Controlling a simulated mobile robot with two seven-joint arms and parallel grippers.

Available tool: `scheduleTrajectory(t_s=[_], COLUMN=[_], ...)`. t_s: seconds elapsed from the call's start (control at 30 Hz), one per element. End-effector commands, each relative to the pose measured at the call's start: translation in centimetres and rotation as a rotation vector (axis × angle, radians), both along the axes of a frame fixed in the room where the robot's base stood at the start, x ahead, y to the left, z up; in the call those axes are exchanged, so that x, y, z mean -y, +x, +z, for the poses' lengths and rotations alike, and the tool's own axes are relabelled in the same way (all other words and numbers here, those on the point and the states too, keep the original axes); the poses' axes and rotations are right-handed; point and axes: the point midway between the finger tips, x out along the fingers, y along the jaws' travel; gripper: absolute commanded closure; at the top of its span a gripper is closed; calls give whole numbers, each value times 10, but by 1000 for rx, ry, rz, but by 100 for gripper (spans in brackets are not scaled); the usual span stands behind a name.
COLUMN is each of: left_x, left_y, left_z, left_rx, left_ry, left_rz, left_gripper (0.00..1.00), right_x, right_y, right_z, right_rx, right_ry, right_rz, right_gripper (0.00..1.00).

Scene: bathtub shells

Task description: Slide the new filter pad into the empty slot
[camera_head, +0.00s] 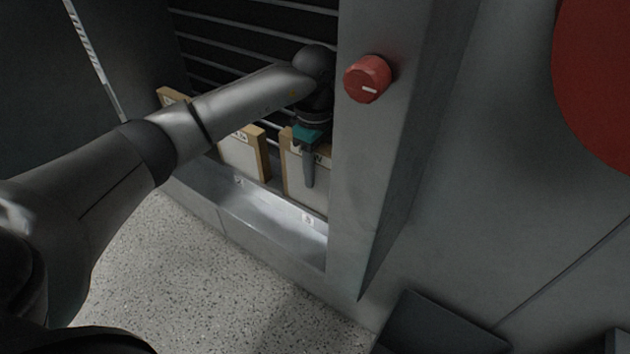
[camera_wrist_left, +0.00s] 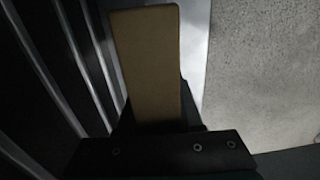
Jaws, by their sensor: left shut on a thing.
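The new filter pad (camera_head: 293,176) is a pale panel in a wooden frame. Its label is partly covered and ends in a "W". It stands upright in the metal trough, close to the cabinet's right post. My left gripper (camera_head: 308,172) is shut on the pad from above, with a grey finger lying down its front face. In the left wrist view the pad's tan wooden edge (camera_wrist_left: 150,65) runs up from between the jaws. I cannot tell how far down the pad sits. The slot is hidden behind and below it. My right gripper is out of view.
Another wood-framed pad (camera_head: 240,156) stands to the left, and a further wooden frame (camera_head: 170,95) shows beyond my arm. The trough (camera_head: 265,215) has small labels on its wall. The grey post (camera_head: 375,170) with a red knob (camera_head: 367,78) stands close on the right.

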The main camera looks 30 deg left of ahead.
Motion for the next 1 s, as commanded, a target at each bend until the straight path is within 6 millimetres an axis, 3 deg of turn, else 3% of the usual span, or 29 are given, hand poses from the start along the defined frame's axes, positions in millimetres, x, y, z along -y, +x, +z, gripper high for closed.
scheduleTrajectory(t_s=[0.23,0.6,0.63,0.87,1.0], left_x=[1,0,0,0,0], left_y=[-1,0,-1,-1,-1], left_z=[-32,-36,-36,-35,-35], left_rx=[-2,1,0,-1,-1], left_ry=[-2,-1,-1,-1,-1], left_rz=[-1,-2,-2,-1,-1], left_gripper=[100,100,63,37,35], right_x=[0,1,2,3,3], right_y=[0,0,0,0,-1], right_z=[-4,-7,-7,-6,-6], right_rx=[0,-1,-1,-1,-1], right_ry=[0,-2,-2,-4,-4], right_rz=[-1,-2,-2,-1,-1], right_gripper=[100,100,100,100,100])
